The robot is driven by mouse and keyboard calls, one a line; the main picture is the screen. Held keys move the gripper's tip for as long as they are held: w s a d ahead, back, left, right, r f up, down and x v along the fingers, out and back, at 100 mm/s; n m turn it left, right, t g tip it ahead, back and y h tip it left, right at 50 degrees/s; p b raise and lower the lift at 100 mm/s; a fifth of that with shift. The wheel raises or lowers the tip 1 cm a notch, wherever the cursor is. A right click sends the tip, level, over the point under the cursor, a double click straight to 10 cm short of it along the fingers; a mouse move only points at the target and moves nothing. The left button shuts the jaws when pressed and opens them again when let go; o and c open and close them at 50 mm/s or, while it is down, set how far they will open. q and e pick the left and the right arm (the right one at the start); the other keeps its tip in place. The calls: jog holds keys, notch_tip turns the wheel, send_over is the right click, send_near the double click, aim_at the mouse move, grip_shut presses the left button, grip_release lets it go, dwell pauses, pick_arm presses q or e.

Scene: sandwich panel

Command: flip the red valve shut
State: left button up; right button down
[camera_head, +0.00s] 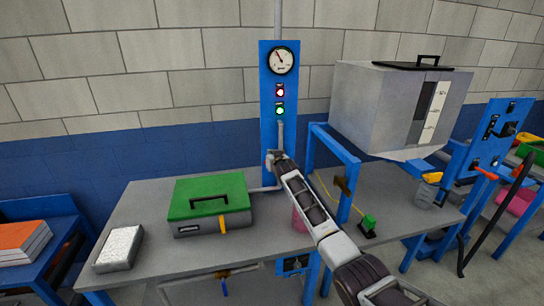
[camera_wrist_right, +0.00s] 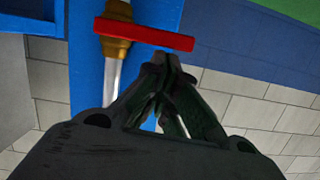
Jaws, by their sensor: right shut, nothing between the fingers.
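The red valve handle (camera_wrist_right: 150,34) shows in the right wrist view as a flat red bar, lying crosswise over a brass valve body (camera_wrist_right: 116,44) on a pale pipe. In the head view the handle cannot be made out behind my gripper. My right gripper (camera_wrist_right: 167,60) is shut and empty, its fingertips just below the handle's free end in the wrist view. Whether they touch it cannot be told. In the head view my right gripper (camera_head: 275,158) is at the lower part of the blue gauge panel (camera_head: 268,88). My left gripper is not in view.
A green-lidded box (camera_head: 180,210) and a light block (camera_head: 119,246) stand on the grey table (camera_head: 142,205) left of my arm. A blue frame (camera_head: 352,170) and a large grey hopper (camera_head: 375,105) stand to the right, close to the arm.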

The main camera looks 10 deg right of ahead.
jog(key=shift+a+f, duration=0.15)
dwell(0.8)
jog(key=s+r+p, duration=0.2)
jog(key=s+r, duration=0.4)
jog(key=s, duration=0.3)
jog(key=shift+s+d+r, duration=0.2)
jog(key=shift+s, duration=0.2)
dwell(1.2)
dwell(0.4)
